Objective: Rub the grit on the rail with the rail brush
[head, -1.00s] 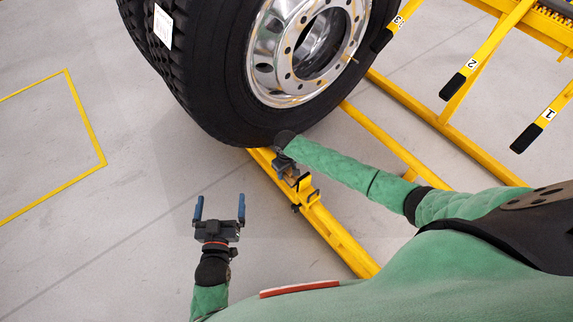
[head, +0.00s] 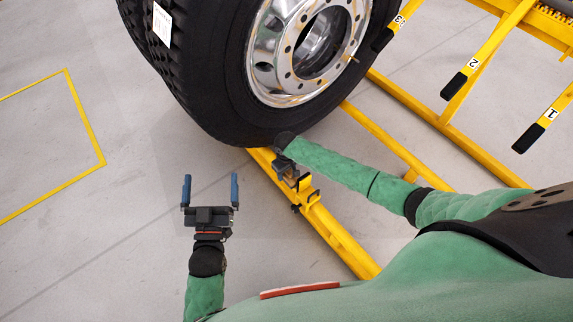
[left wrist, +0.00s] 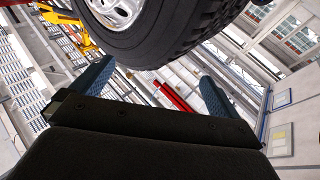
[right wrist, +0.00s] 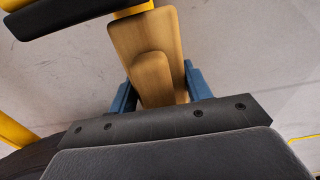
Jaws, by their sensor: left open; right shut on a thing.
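The rail brush (right wrist: 145,48) has a pale wooden body and shows in the right wrist view. My right gripper (right wrist: 160,88) is shut on it, with a blue finger on each side. In the head view, my right gripper (head: 289,176) is low over the yellow rail (head: 338,242), just below the tyre; the brush is hard to make out there. A bit of yellow rail shows past the brush's far end; I cannot tell whether they touch. The bristles are hidden, and I cannot make out any grit. My left gripper (head: 210,182) is open and empty above the floor, left of the rail.
A large wheel (head: 225,75) with a black tyre and shiny rim stands at the rail's far end. Numbered yellow bars with black ends (head: 528,138) stick out at the right. The grey floor (head: 90,215) at the left is clear.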

